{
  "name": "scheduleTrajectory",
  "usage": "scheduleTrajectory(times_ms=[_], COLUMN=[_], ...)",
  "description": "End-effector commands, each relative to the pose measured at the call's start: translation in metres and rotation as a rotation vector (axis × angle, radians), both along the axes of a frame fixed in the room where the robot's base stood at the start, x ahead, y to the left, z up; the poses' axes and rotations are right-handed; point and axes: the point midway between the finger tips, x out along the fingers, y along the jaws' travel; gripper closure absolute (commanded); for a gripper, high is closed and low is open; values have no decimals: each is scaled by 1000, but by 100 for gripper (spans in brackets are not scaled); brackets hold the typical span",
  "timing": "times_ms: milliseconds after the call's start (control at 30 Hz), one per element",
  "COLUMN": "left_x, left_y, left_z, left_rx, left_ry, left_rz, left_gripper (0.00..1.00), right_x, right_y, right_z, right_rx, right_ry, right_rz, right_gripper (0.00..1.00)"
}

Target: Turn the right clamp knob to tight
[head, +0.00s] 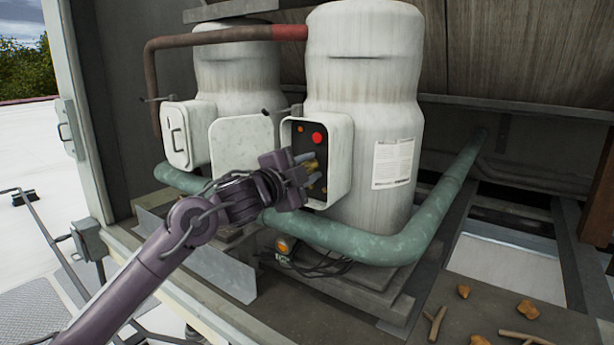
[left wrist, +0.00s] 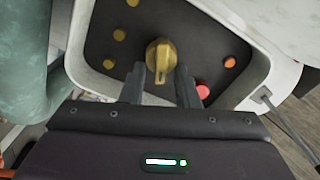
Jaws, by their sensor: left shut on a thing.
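The brass clamp knob (head: 312,167) sits on the dark panel inside the open white box (head: 342,165) on the right tank. In the left wrist view the knob (left wrist: 161,50) has a raised grip bar that points down toward my gripper. My left gripper (head: 303,166) reaches in from the left and is shut on the knob, one finger on each side of its bar; the fingers (left wrist: 160,76) also show in the left wrist view. The gripper hides part of the knob in the head view. I see no readable tight mark. My right gripper is not in view.
A red button (head: 318,138) and an orange one (head: 300,129) are on the same panel. The box's lid (head: 240,147) hangs open to the left. A green pipe (head: 350,240) runs below.

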Motion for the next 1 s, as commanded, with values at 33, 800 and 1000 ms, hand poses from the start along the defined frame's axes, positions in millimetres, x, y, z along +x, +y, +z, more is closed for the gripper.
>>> scheduleTrajectory(times_ms=[33, 800, 1000], left_x=[0, -1, -1], left_y=[0, -1, -2], left_z=[-5, -9, -9], left_rx=[36, 334, 339], left_ry=[-23, -238, -241], left_rz=[0, -1, -2], left_gripper=[95, 95, 95], right_x=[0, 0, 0], right_y=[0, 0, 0], right_z=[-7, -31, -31], right_rx=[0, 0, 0], right_ry=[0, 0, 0], right_rz=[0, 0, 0], right_gripper=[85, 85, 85])
